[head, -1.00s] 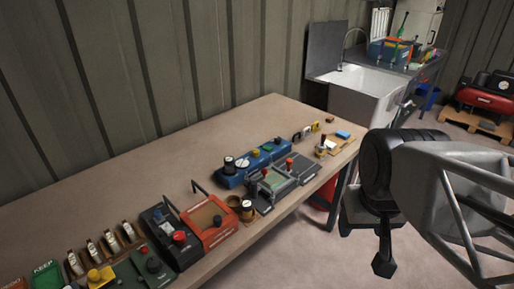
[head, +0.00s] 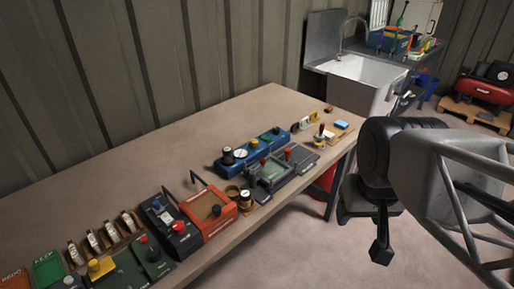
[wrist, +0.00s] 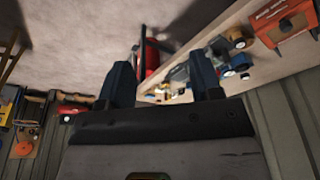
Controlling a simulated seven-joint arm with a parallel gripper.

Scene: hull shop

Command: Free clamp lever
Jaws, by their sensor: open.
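A grey clamp-like fixture (head: 272,171) with a greenish centre and red-knobbed levers stands near the front edge of the bench in the head view. Which of its levers is the clamp lever I cannot tell. My gripper hangs to the right of the bench, beyond its front edge and well apart from the fixture. In the wrist view my gripper (wrist: 162,82) shows two dark blue fingers spread apart with nothing held between them. The fixture cannot be made out clearly there.
The bench (head: 130,165) has clear room at the back. A blue unit (head: 250,154) stands behind the fixture. An orange box (head: 208,205) with a raised handle and a black box (head: 170,227) stand to its left. A sink (head: 355,80) is beyond the bench's far end.

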